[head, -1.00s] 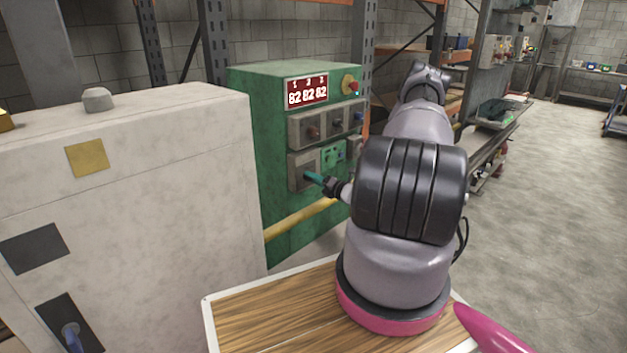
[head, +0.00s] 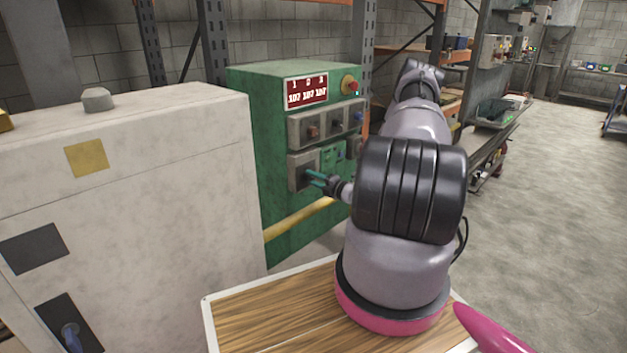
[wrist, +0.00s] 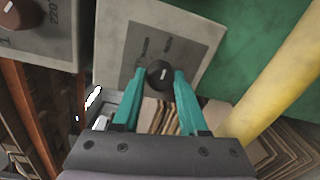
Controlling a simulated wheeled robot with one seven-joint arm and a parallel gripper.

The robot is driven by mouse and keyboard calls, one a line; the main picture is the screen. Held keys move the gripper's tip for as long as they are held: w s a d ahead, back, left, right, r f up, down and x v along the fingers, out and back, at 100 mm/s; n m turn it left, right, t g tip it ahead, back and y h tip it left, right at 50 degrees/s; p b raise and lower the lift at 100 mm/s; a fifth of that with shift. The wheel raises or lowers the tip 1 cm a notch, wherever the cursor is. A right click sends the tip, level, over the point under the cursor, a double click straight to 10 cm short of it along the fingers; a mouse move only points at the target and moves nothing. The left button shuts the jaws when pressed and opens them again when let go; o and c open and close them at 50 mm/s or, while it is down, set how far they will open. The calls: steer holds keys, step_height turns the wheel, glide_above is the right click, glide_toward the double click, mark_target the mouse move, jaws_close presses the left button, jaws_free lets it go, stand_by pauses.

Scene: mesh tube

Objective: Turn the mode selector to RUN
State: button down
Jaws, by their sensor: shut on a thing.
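The mode selector is a round black knob (wrist: 160,74) with a white pointer line, on a grey plate (wrist: 190,38) with small lettering I cannot read. In the wrist view my gripper (wrist: 160,80) has its two teal fingers on either side of the knob, shut on it. The white line runs nearly straight up and down in that view. In the head view my gripper (head: 314,178) reaches the lower left grey plate (head: 296,172) of the green cabinet (head: 262,150). The knob itself is mostly hidden there by the fingers.
A red display (head: 307,92) sits at the cabinet's top, above a grey plate with several knobs (head: 312,131). A red button (head: 350,85) is at upper right. A yellow pipe (head: 300,218) crosses below. A large pale cabinet (head: 130,190) stands left. Open floor lies right.

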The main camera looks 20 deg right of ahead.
steer(key=shift+c, duration=2.2)
jaws_free()
steer(key=v, duration=1)
steer(key=shift+s, duration=0.4)
steer(key=shift+d, duration=0.2)
